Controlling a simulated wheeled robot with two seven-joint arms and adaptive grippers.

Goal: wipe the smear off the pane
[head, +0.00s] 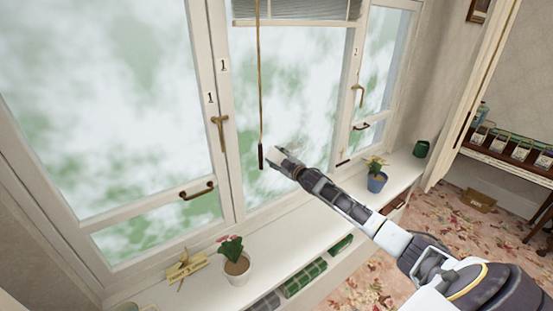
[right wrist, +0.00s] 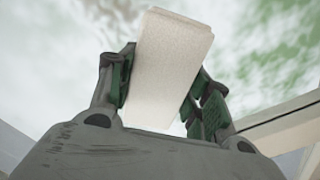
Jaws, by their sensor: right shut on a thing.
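The middle window pane (head: 300,75) is glass with blurred green and white behind it. A small faint greyish mark (head: 294,147) shows low on this pane, just above my right gripper; I cannot tell its full extent. My right gripper (head: 284,160) is at the lower part of the middle pane. In the right wrist view its two fingers are shut on a pale, flat-sided pad (right wrist: 168,65), which sticks out toward the glass. I cannot tell whether the pad touches the glass. My left gripper is not in view.
A dark-tipped blind cord (head: 261,100) hangs just left of my right gripper. On the white sill stand a pink-flowered pot (head: 236,264), a blue pot (head: 377,182) and a green container (head: 421,149). Brass window handles (head: 220,130) stick out from the frames.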

